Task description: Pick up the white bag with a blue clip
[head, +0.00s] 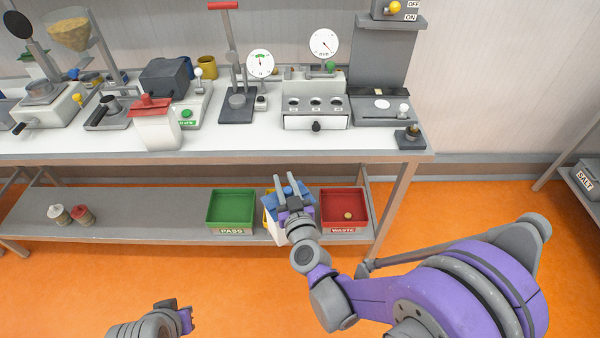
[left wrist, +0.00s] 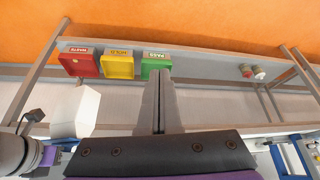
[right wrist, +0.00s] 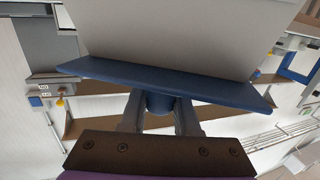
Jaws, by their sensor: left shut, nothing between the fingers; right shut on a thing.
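The white bag with the blue clip shows its white body low in the head view (head: 274,232) and its blue clip (head: 293,191) above. My right gripper (head: 286,187) is shut on the clip and holds the bag in front of the lower shelf; the arm covers part of it. In the right wrist view the blue clip (right wrist: 220,90) is between the fingers and the white bag (right wrist: 180,35) spreads beyond it. The left wrist view also shows the white bag (left wrist: 76,112). My left gripper (left wrist: 160,85) is shut and empty, away from the bag.
A white bag with a red clip (head: 157,132) stands on the bench (head: 60,148). Green (head: 231,193) and red (head: 346,222) bins flank the held bag on the lower shelf; a yellow bin (left wrist: 118,66) sits between them. Machines crowd the bench. The orange floor in front is open.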

